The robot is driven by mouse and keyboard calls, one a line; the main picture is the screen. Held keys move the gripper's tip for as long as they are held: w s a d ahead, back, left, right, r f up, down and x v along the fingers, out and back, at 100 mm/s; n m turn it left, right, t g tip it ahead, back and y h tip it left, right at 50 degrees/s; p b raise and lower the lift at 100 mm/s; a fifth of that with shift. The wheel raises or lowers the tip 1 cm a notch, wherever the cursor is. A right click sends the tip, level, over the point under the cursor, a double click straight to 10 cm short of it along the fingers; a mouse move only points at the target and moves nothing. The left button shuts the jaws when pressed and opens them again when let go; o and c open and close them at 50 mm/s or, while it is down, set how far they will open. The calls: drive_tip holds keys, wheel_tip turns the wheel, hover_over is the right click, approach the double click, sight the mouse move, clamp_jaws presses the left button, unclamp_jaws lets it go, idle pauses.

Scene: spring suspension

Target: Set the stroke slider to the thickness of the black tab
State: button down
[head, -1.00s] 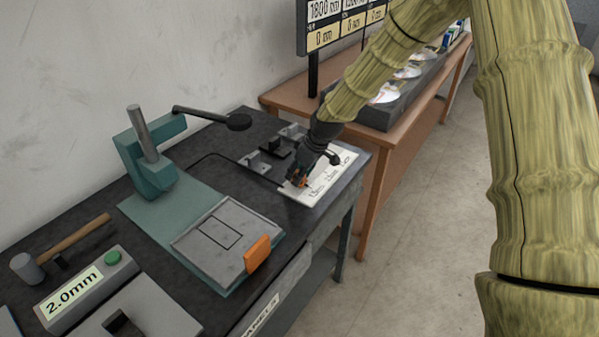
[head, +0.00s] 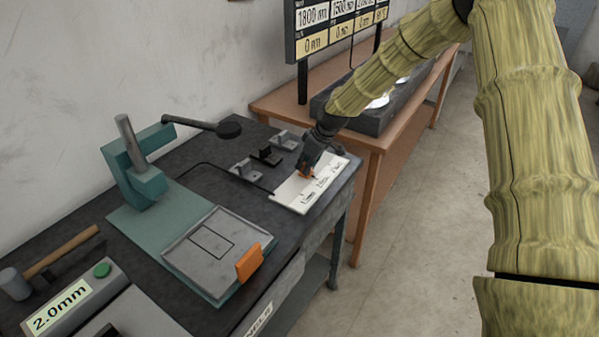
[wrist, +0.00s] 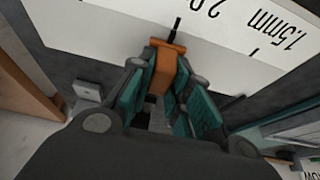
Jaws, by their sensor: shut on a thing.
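The orange slider (wrist: 167,68) sits at the edge of a white scale plate (head: 292,196) at the bench's far right corner. My gripper (head: 309,172) is shut on the slider, with the teal finger pads on either side of it in the wrist view (wrist: 160,90). A thin black pointer (wrist: 177,24) extends from the slider over the plate, just left of a partly cut-off "2.0" label; "1.5mm" is further right. A black piece (head: 266,156) stands between grey blocks behind the plate; I cannot tell if it is the black tab.
A grey box with a green button (head: 102,270) reads "2.0mm" at the left. A teal press stand (head: 142,178) and a grey tray with an orange handle (head: 249,262) are mid-bench. A hammer (head: 60,250) lies at the left. A brown table (head: 375,138) stands behind.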

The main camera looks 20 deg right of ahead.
drive_tip(key=c, duration=1.3)
unclamp_jaws()
drive_tip(key=v, duration=1.2)
drive_tip(key=shift+w, duration=0.1)
